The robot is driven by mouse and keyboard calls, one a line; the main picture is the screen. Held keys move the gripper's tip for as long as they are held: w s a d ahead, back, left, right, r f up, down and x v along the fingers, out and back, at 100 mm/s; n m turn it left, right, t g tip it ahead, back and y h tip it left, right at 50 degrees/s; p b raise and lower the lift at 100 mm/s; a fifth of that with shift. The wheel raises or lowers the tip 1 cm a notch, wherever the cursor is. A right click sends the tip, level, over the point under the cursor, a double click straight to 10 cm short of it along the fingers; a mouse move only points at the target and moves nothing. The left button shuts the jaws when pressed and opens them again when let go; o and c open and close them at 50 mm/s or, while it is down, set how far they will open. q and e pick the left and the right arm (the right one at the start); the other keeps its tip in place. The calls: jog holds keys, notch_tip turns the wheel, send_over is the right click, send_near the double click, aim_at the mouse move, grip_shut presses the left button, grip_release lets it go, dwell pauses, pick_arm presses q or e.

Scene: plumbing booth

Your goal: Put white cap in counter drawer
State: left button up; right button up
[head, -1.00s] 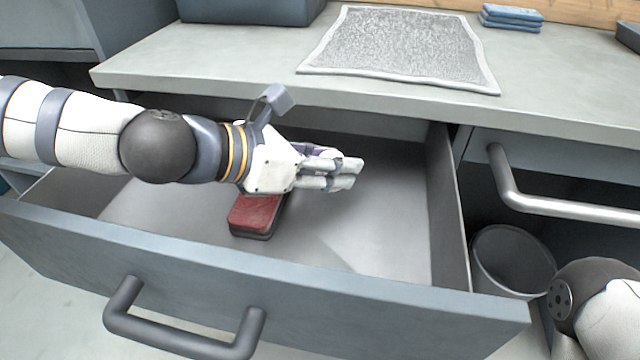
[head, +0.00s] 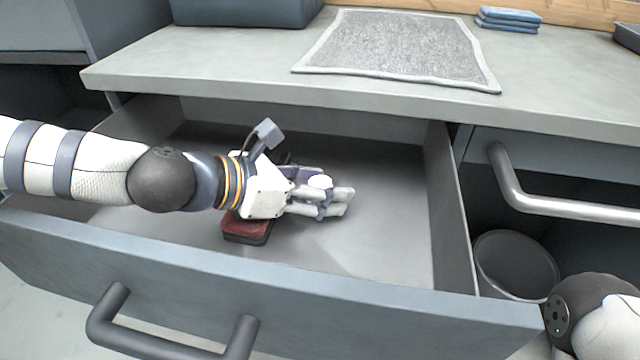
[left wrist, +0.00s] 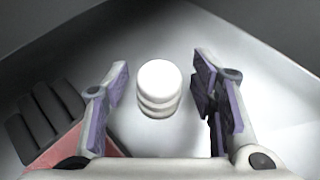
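The counter drawer (head: 390,305) is pulled open under the counter. My left gripper (head: 328,193) is inside it, low over the drawer floor. The white cap (head: 320,181) shows between its fingers. In the left wrist view the cap (left wrist: 159,88) sits between the two purple-padded fingers (left wrist: 160,100), with a gap on each side, so the gripper is open around it. The cap appears to stand on the drawer floor, but its base is hard to see. My right gripper is out of view; only part of that arm shows at lower right.
A red and dark block (head: 246,229) lies in the drawer beneath my left wrist. A grey mat (head: 395,50) and blue folded cloths (head: 508,20) lie on the counter. A bin (head: 515,263) stands right of the drawer. The drawer's right part is clear.

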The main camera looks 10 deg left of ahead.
pick_arm(q)
jog(key=shift+r, duration=0.25)
jog(key=p+v, duration=0.5)
jog(key=v, duration=0.6)
jog(key=shift+a+r, duration=0.1)
jog(key=shift+r, duration=0.2)
jog(key=shift+s+a, duration=0.15)
jog(key=shift+s, duration=0.05)
jog(key=shift+s+a+f, duration=0.1)
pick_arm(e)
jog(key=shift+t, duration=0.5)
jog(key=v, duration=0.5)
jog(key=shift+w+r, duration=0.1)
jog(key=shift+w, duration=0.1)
